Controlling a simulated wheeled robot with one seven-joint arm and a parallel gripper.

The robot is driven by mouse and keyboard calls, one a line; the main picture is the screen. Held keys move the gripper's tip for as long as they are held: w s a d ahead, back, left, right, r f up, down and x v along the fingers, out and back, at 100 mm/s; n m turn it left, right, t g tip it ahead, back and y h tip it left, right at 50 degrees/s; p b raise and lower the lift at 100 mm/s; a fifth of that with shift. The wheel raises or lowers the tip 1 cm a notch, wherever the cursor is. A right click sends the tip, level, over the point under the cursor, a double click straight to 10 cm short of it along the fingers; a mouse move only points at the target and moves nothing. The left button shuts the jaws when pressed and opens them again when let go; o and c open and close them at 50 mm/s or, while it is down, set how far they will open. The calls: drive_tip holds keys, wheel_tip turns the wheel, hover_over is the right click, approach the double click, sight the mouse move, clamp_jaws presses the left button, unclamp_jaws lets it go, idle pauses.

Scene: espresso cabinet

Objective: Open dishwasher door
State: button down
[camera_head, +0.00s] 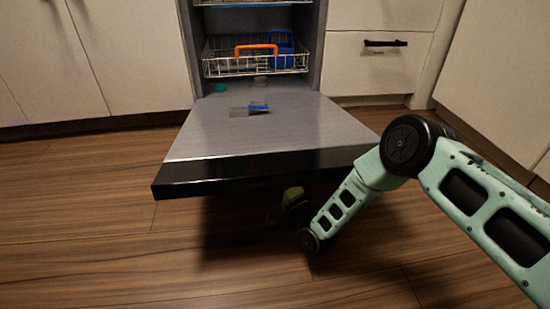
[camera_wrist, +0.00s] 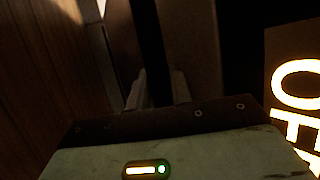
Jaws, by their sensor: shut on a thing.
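The dishwasher door (camera_head: 260,125) is folded down and lies about level above the floor, its grey inner face up and its black front edge toward me. My arm reaches down at the right, and its wrist end goes under the door's front edge. In the wrist view, my gripper (camera_wrist: 160,88) has its two pale fingers on either side of a dark bar (camera_wrist: 153,45). It is shut on this bar, which seems to be the door's handle or edge; the view is too dark to tell which. The fingertips are hidden from the head view by the door.
The dishwasher's lower rack (camera_head: 255,62), with an orange handle and a blue basket, is inside the cavity. A small blue and grey item (camera_head: 250,107) lies on the door. White cabinets flank the opening, and a drawer (camera_head: 375,62) is at right. The wooden floor (camera_head: 80,230) at left is clear.

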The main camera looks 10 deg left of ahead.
drive_tip(key=shift+f+y, duration=0.4)
drive_tip(key=shift+f, duration=1.45)
drive_tip(key=c, duration=1.3)
unclamp_jaws()
drive_tip(key=shift+o, duration=0.2)
drive_tip(key=s+d+f+p, duration=0.2)
drive_tip(key=s+d+p, duration=0.8)
drive_tip(key=s, duration=0.2)
drive_tip(key=shift+s+d, duration=0.35)
drive_tip(key=shift+d, duration=0.05)
